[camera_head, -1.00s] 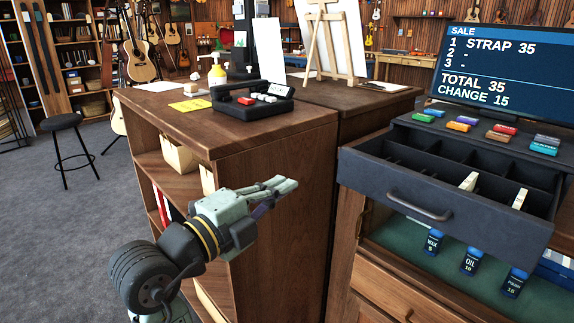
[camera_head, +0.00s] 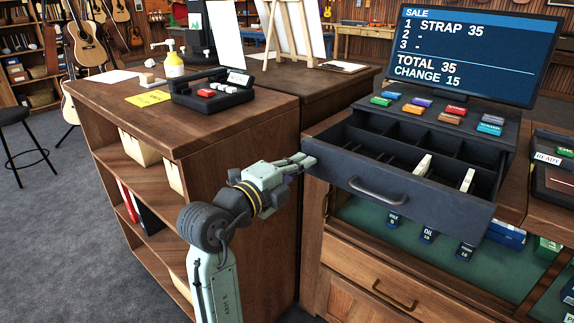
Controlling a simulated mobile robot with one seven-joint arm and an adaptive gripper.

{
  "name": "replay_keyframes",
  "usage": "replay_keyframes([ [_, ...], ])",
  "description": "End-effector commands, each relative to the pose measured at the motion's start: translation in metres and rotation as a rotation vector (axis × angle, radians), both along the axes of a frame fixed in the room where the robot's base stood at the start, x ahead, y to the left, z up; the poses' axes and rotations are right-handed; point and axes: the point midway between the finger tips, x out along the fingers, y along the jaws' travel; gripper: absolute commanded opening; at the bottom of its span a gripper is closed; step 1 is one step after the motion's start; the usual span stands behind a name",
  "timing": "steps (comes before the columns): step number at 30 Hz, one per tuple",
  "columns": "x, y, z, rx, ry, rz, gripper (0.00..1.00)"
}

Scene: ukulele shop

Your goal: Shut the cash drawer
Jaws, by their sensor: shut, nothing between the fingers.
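The dark cash drawer (camera_head: 405,198) is pulled open beneath the register (camera_head: 446,116) in the head view.
The sale screen (camera_head: 480,52) rises behind the register.

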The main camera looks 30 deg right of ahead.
Motion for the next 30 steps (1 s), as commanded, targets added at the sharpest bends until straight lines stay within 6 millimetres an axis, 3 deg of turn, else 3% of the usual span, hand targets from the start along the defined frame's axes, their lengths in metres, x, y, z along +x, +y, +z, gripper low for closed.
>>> replay_keyframes([
  [20,0.006,-0.016,-0.002,0.001,-0.001,-0.001,0.00],
  [26,0.018,-0.046,-0.004,0.002,-0.001,-0.002,0.00],
  [30,0.032,-0.078,-0.005,0.003,-0.001,-0.002,0.00],
])
